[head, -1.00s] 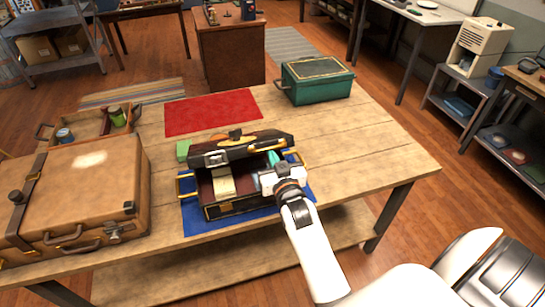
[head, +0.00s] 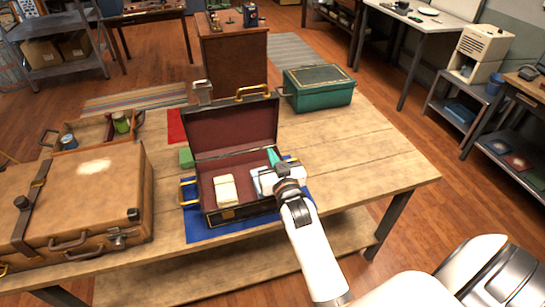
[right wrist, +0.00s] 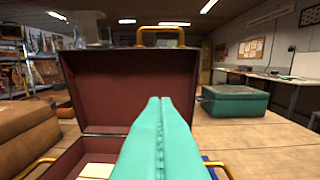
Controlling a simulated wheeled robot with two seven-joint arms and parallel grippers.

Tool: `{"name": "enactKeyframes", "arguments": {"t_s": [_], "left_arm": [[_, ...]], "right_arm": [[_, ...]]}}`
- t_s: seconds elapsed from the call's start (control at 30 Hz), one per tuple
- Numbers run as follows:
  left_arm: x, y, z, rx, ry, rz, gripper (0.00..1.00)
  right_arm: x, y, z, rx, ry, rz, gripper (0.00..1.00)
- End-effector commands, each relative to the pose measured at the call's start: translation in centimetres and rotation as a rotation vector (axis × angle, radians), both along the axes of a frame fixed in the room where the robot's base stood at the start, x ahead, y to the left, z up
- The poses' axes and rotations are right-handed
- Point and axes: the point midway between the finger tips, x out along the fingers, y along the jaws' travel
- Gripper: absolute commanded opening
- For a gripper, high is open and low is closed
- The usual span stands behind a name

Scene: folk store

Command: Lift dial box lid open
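The dial box (head: 240,213) is a dark case with a red lining, on a blue mat (head: 200,235) on the wooden table. Its lid (head: 233,127) stands raised, about upright, with a brass handle on its top edge. A cream block (head: 226,190) lies inside. My right gripper (head: 274,158) is over the right part of the box, in front of the lid. In the right wrist view its teal fingers (right wrist: 157,125) are pressed together with nothing between them, pointing towards the lid's red inside (right wrist: 125,90). Contact with the lid cannot be told. My left gripper is out of view.
A brown suitcase (head: 75,205) stands close on the left, with an open wooden tray (head: 95,130) behind it. A green box (head: 318,90) stands at the back right. The table's right side is clear.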

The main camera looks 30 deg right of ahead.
Motion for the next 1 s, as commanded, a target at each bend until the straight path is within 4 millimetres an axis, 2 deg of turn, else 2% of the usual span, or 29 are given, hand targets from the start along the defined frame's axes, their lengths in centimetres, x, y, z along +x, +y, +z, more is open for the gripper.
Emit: {"name": "enactKeyframes", "arguments": {"t_s": [0.37, 1.0], "left_arm": [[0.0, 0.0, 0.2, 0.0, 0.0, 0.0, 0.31], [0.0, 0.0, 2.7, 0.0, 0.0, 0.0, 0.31]], "right_arm": [[-0.3, 0.1, 0.1, 0.0, 0.001, 0.0, 0.0], [-6.5, 1.6, 0.1, 0.001, 0.002, 0.0, 0.0]]}}
